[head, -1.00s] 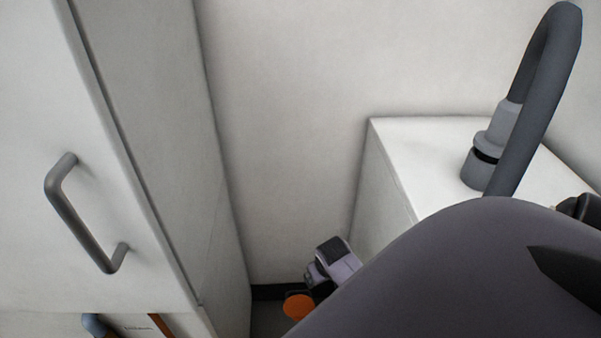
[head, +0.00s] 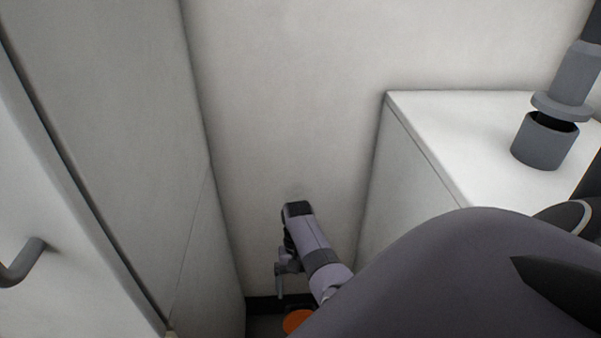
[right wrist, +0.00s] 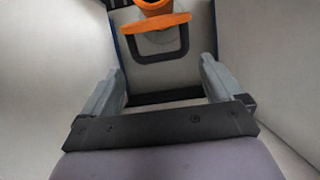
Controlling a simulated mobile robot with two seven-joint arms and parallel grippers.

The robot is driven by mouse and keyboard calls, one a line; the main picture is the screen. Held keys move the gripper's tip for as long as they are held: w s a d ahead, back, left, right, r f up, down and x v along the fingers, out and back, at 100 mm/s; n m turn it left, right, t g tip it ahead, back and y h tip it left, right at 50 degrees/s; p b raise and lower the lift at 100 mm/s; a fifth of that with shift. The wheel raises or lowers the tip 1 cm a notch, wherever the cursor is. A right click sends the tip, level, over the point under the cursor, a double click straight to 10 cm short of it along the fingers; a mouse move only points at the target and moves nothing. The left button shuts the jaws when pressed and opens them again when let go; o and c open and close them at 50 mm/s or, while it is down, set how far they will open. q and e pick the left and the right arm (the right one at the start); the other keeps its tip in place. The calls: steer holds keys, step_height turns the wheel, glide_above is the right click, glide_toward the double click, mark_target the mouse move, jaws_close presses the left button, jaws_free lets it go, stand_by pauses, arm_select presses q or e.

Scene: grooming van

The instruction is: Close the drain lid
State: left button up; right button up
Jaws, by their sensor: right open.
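An orange round piece (head: 298,320), possibly the drain lid, shows low in the gap between the white cabinets in the head view, partly cut off by my right arm. In the right wrist view an orange part (right wrist: 160,20) with a flared rim stands at the top, beyond the fingers. A dark rectangular loop (right wrist: 158,58) lies just below it on a pale panel. My right gripper (head: 280,285) hangs in the gap, above the orange piece; it also shows in the right wrist view (right wrist: 162,68), open, with nothing between its fingers. My left gripper is out of view.
A tall white cabinet (head: 100,120) with a grey handle (head: 22,262) stands on the left. A white counter (head: 470,150) with a grey pipe fitting (head: 545,140) stands on the right. The gap between them is narrow, with a wall behind.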

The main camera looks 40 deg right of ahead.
steer(key=x, duration=0.3)
steer(key=shift+b, duration=0.4)
steer(key=shift+d, duration=0.1)
steer(key=c, duration=1.2)
